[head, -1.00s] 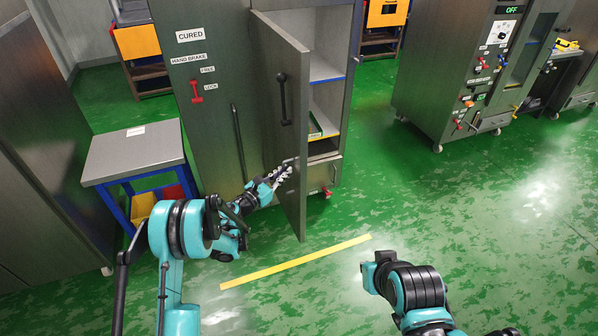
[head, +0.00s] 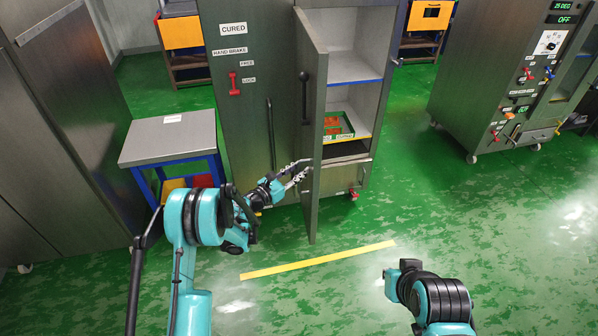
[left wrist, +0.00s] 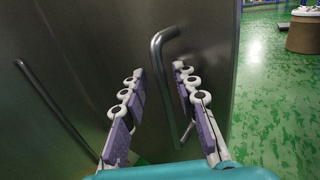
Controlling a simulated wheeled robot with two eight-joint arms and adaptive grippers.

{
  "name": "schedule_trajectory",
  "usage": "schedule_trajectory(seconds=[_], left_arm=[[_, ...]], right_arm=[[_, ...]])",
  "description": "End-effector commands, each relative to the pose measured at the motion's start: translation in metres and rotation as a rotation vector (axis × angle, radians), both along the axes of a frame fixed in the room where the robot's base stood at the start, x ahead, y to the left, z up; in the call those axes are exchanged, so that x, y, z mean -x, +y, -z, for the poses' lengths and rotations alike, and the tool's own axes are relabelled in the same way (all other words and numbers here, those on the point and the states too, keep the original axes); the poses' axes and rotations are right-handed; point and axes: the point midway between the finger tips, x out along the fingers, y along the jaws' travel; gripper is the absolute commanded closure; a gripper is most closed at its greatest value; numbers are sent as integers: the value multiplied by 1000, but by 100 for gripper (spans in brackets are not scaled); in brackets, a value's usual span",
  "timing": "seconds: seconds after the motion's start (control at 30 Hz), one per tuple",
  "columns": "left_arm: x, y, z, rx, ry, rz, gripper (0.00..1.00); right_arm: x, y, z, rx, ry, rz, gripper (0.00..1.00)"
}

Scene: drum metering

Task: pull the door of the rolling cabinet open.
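The grey cabinet marked CURED (head: 232,70) stands ahead with its right part open. Its door (head: 316,150) is swung out toward me, nearly edge-on in the head view, with a dark handle (head: 304,97) on its left-facing side. My left gripper (head: 300,173) is beside that side, low near the door's free edge. In the left wrist view, its fingers (left wrist: 162,95) are spread apart, with a bent metal bar (left wrist: 162,75) running down between them; contact cannot be told. My right gripper (head: 391,280) is at lower right, away from the cabinet; its fingers cannot be made out.
Inside are pale shelves and a green tray (head: 344,135) with orange contents. A grey-topped table (head: 168,138) stands left of the cabinet. A wheeled control cabinet (head: 480,80) is at right. A yellow floor line (head: 320,260) crosses open green floor in front.

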Motion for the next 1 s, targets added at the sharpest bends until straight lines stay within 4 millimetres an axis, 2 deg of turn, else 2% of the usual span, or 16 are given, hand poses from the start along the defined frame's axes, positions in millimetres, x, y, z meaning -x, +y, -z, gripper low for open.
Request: schedule_trajectory(seconds=[0.23, 0.37, 0.8, 1.0], left_arm=[[2, 0, 1, -1, 0, 3, 70], [10, 7, 1, -2, -1, 1, 70], [76, 66, 1, -1, 0, -1, 70], [89, 78, 1, -1, 0, 0, 70]], right_arm=[[0, 0, 0, 0, 0, 0, 100], [0, 0, 0, 0, 0, 0, 100], [0, 0, 0, 0, 0, 0, 100], [0, 0, 0, 0, 0, 0, 100]])
